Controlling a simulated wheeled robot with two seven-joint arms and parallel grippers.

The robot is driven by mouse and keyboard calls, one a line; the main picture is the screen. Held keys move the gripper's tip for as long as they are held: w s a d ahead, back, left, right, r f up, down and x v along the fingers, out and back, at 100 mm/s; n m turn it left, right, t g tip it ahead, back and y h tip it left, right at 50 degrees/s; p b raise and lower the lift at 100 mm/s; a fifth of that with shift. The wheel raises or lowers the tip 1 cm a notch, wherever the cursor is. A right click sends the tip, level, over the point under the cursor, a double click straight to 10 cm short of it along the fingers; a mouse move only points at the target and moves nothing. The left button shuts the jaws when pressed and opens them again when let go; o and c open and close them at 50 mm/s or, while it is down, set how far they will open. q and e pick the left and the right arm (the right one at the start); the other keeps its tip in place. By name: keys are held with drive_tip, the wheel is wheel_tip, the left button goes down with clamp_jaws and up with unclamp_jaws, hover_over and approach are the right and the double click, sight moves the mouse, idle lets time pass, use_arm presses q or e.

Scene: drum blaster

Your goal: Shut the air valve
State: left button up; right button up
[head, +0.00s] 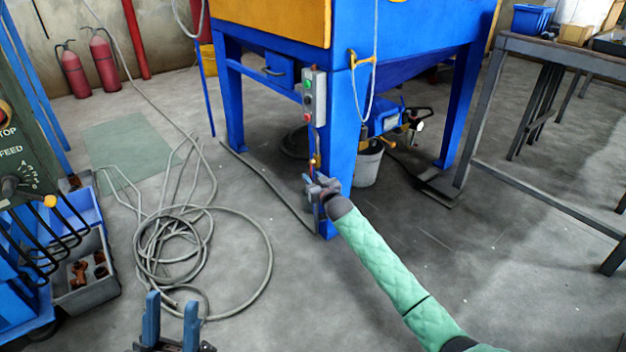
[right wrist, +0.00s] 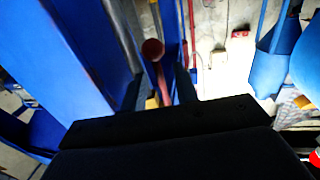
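The air valve (head: 316,160) is on the front leg of the blue cabinet, below the control box; brass and a little red show there. My right gripper (head: 318,186) is at the leg just below it and covers part of it. In the right wrist view, a red handle with a round end (right wrist: 153,49) shows between the two fingers of my right gripper (right wrist: 160,88), with a yellowish part below it. The fingers stand apart; whether they touch the handle cannot be told. My left gripper (head: 172,322) is open and empty at the bottom of the head view.
The blue cabinet (head: 400,50) carries a grey control box (head: 314,97) on its leg. A grey bucket (head: 367,165) stands behind that leg. A coiled hose (head: 205,250) lies on the floor at left. A metal bench (head: 560,55) stands at right.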

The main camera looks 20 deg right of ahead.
clamp_jaws()
